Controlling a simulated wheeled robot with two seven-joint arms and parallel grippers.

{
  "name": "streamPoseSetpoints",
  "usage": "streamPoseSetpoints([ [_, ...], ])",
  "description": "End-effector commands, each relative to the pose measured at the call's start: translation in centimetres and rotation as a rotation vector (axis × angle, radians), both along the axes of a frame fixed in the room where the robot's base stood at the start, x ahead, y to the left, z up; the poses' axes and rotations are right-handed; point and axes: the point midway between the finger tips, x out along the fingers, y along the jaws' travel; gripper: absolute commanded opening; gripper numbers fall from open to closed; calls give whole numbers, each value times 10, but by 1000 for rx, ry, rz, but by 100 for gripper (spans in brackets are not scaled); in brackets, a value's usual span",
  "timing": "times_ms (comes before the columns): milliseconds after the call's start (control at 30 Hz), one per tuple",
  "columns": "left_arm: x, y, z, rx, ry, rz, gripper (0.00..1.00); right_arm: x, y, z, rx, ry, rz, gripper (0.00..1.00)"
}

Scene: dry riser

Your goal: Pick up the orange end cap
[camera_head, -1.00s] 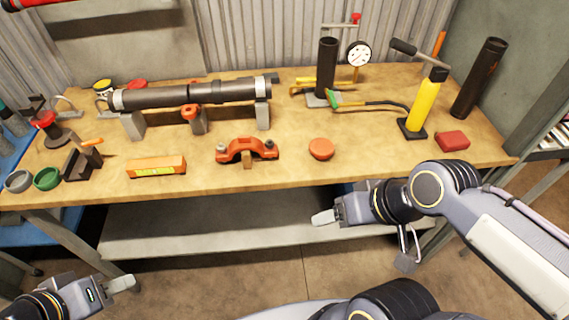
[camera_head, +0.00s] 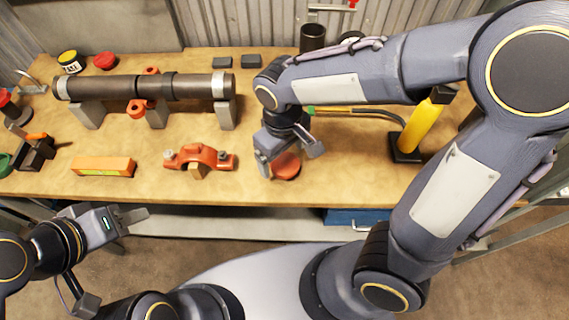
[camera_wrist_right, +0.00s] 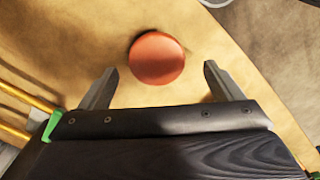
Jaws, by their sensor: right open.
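The orange end cap (camera_head: 286,166) is a round, flat-looking disc lying on the workbench near its front edge, right of the orange clamp. My right gripper (camera_head: 290,158) is above it with its fingers apart, and part of the cap is hidden behind the gripper. In the right wrist view the cap (camera_wrist_right: 157,58) lies ahead of the two open fingertips (camera_wrist_right: 158,76), roughly midway between them, with nothing held. My left gripper (camera_head: 134,219) is in front of the bench at the lower left, away from the cap. Its fingers look close together, but I cannot tell whether they are shut.
The orange clamp (camera_head: 199,158) and an orange box (camera_head: 103,166) lie left of the cap. A dark pipe (camera_head: 150,87) rests on supports behind them. A yellow cylinder (camera_head: 422,127) stands to the right. The workbench (camera_head: 235,191) is bare along its front edge.

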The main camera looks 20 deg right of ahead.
Motion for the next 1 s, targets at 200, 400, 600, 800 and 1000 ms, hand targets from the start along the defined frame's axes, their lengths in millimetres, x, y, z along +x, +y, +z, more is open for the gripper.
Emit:
streamPoseSetpoints([
  [200,0,0,1,0,0,0,36,-2,-4,-34,-2,5,-1,86],
  [400,0,0,1,0,0,0,36,-1,-4,-44,2,1,-2,86],
  [600,0,0,1,0,0,0,36,-1,-4,-43,2,0,-2,81],
  [800,0,0,1,0,0,0,36,-1,-4,-43,2,0,-2,55],
  [1000,0,0,1,0,0,0,36,-1,-4,-43,2,0,-2,32],
])
